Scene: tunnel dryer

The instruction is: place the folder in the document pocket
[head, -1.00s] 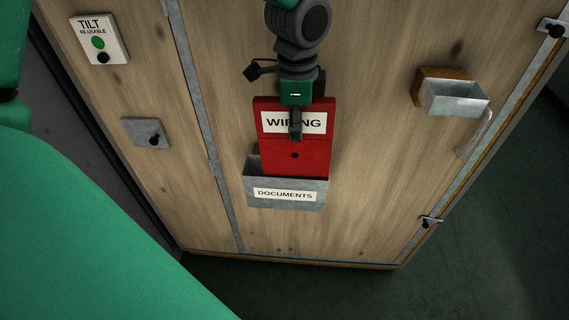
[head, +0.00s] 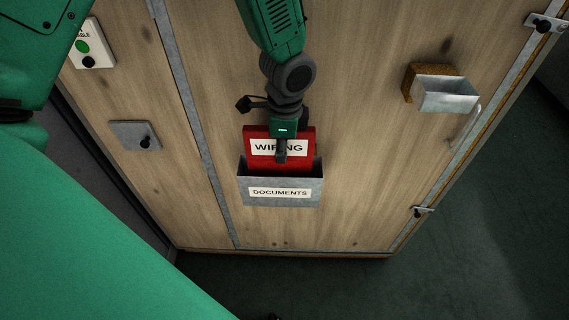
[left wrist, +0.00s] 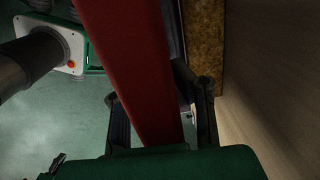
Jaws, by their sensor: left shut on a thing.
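The red folder (head: 262,134) with a white "WIRING" label stands upright in the metal document pocket (head: 298,187), which is marked "DOCUMENTS" and fixed to the wooden panel. Its lower part is hidden behind the pocket's front wall, and its upper part shows above the rim. My left gripper (head: 281,152) is shut on the folder at its label, just above the pocket's front edge. In the left wrist view the folder (left wrist: 130,65) runs between the two fingers (left wrist: 158,120). My right gripper is not in view.
A small metal tray on a wooden block (head: 445,95) sticks out from the panel at the right. Metal latches (head: 421,211) line the right edge.

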